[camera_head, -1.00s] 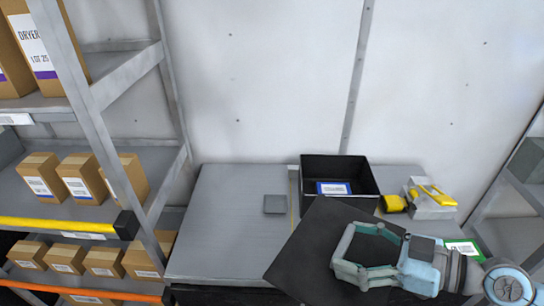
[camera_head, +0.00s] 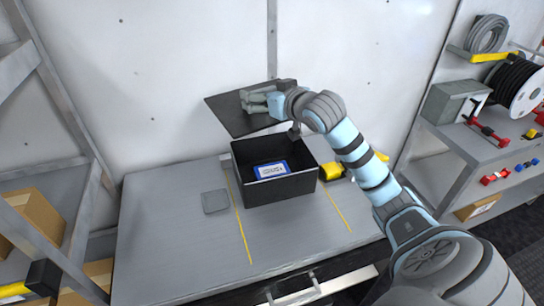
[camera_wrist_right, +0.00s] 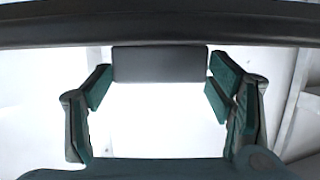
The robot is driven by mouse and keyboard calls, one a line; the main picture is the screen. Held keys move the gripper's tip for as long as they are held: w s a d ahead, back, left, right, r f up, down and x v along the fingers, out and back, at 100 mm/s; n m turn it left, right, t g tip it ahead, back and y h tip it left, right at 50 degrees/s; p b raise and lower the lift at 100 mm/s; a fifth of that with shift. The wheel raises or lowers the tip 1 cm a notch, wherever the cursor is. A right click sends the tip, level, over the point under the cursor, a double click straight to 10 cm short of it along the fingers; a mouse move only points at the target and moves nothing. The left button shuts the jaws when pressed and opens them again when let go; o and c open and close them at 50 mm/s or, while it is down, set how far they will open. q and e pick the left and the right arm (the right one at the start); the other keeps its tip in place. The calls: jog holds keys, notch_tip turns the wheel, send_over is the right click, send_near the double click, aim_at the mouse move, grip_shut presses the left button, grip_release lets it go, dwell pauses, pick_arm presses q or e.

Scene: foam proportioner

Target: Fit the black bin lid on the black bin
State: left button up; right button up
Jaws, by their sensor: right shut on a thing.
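The black bin (camera_head: 282,190) stands upright and open on the grey bench. My right gripper (camera_head: 256,103) is shut on the black bin lid (camera_head: 225,108), a flat dark plate. The lid is held in the air above and behind the bin's far left rim, tilted and apart from it. In the right wrist view, a grey block (camera_wrist_right: 160,64) sits between the finger pads and a dark band (camera_wrist_right: 160,30) crosses the top. The exact grip contact is hard to see. My left gripper is not in view.
The grey bench (camera_head: 180,235) is clear at the left, apart from a small grey square (camera_head: 215,201). Yellow lines (camera_head: 240,228) flank the bin. A yellow item (camera_head: 331,172) lies close on its right. The white wall (camera_head: 170,70) stands behind the lid. Shelves flank the bench.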

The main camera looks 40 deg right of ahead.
jog(key=d+h, duration=0.1)
jog(key=d+r+m+h, duration=0.1)
jog(key=r+m+h, duration=0.1)
jog(key=shift+w+d+g, duration=0.3)
jog(key=shift+d+g, duration=0.1)
notch_tip(320, 180, down, 19)
jog(key=b, duration=0.3)
jog(key=shift+s+d+f, duration=0.2)
jog(key=shift+d, duration=0.1)
jog(key=shift+f, duration=0.3)
jog(key=shift+f, duration=0.3)
jog(key=o, duration=1.2)
jog(key=shift+o, duration=0.2)
jog(key=shift+r, duration=0.1)
